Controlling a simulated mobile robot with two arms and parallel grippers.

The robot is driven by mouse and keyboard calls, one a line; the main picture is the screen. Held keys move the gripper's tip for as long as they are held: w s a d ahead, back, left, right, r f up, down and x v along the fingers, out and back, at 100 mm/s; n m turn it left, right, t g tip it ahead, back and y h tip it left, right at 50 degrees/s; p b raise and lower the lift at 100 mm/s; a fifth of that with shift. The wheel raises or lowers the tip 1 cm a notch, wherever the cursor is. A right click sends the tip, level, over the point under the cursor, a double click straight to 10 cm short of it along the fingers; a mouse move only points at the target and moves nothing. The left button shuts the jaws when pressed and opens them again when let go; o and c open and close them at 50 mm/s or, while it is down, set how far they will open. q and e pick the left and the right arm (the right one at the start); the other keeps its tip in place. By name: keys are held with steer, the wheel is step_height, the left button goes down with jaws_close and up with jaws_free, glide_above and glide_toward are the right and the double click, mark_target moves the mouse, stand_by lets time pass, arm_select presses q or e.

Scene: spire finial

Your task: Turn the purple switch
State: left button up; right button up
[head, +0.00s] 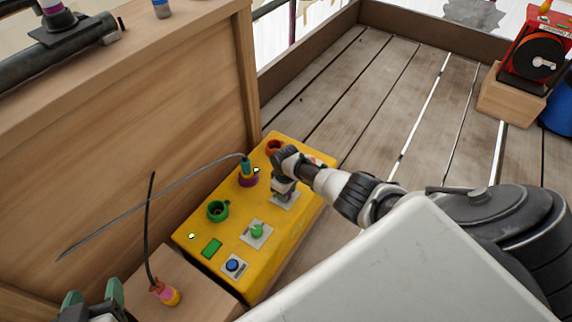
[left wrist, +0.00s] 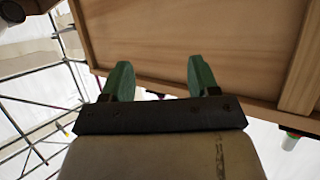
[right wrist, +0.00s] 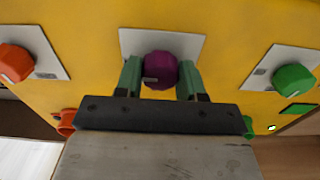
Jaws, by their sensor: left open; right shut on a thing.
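The purple switch (right wrist: 160,68) is a round knob on a white plate (right wrist: 190,44) on the yellow control box (head: 204,238). In the right wrist view it sits between the green fingertips of my right gripper (right wrist: 160,80), which is shut on it. In the head view my right gripper (head: 284,188) hides the knob, and only part of its plate shows. My left gripper (head: 88,302) is open and empty at the lower left of the head view. Its two spread fingers also show in the left wrist view (left wrist: 160,80), with a wooden panel beyond.
A green knob (head: 257,231) and a blue button (head: 232,265) sit near the purple switch; an orange knob (right wrist: 15,62) is on its other side. A teal plug (head: 246,166) with a cable stands in a purple socket. A wooden wall (head: 130,110) borders the box.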

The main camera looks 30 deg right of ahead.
steer(key=o, duration=0.9)
